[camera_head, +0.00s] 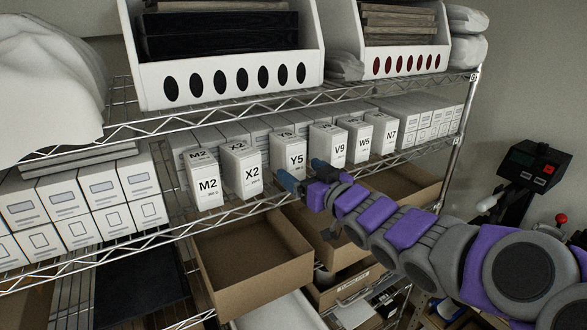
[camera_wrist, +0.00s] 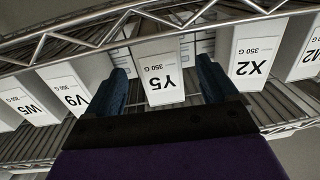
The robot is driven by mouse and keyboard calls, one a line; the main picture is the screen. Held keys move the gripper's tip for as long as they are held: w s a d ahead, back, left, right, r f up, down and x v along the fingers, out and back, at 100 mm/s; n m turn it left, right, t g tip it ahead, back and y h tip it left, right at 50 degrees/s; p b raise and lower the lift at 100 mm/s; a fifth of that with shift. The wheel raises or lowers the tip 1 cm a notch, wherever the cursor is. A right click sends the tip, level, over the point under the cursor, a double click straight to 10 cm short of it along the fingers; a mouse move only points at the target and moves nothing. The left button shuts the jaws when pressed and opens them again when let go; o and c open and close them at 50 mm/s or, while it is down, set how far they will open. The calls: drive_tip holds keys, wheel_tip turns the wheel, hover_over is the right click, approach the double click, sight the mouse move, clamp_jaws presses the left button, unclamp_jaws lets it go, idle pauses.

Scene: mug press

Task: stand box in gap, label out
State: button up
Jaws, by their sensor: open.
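The white Y5 box (camera_head: 296,157) stands upright on the middle shelf, its label facing out. My gripper (camera_head: 301,175) is open at the lower front of the Y5 box. In the wrist view, which is upside down, the Y5 box (camera_wrist: 162,78) lies between my two blue fingers (camera_wrist: 165,85). I cannot tell whether the fingers touch it. Boxes M2 (camera_head: 206,182), X2 (camera_head: 243,170), V9 (camera_head: 328,145), W5 (camera_head: 357,140) and N7 (camera_head: 383,133) stand in the same row, labels out. Narrow spaces separate them; which one is the task's gap is unclear.
White cartons (camera_head: 78,204) fill the shelf's left side. More pale boxes stand behind the row. Open cardboard boxes (camera_head: 252,255) sit below the shelf edge. White bins (camera_head: 230,80) stand on the shelf above. A black device (camera_head: 533,165) stands at the right.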

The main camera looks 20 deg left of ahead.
drive_tip(key=v, duration=0.7)
drive_tip(key=shift+d, duration=0.2)
drive_tip(key=s+d+f+m+g+h, duration=0.1)
drive_tip(key=s+d+f+m+h, duration=0.1)
drive_tip(key=s+d+f+h, duration=0.45)
drive_tip(key=s+d+f+m+g+h, duration=0.1)
drive_tip(key=d+f+m+g+h, duration=0.2)
drive_tip(key=d, duration=0.6)
drive_tip(key=s+d+f+m+h, duration=0.2)
drive_tip(key=s+d+f+h, duration=0.15)
drive_tip(key=d+f, duration=0.35)
drive_tip(key=s+d+f+m+g, duration=0.1)
drive_tip(key=s+g, duration=0.2)
drive_tip(key=s, duration=0.5)
drive_tip(key=s+d+f+m+g+h, duration=0.1)
drive_tip(key=s+f+g, duration=0.1)
drive_tip(key=s, duration=0.6)
drive_tip(key=s+d+f+m+g, duration=0.1)
drive_tip(key=s+d+g, duration=0.1)
drive_tip(key=s, duration=0.6)
drive_tip(key=shift+s+f+m+g, duration=0.15)
drive_tip(key=shift+s+m+g, duration=0.15)
drive_tip(key=shift+g, duration=0.5)
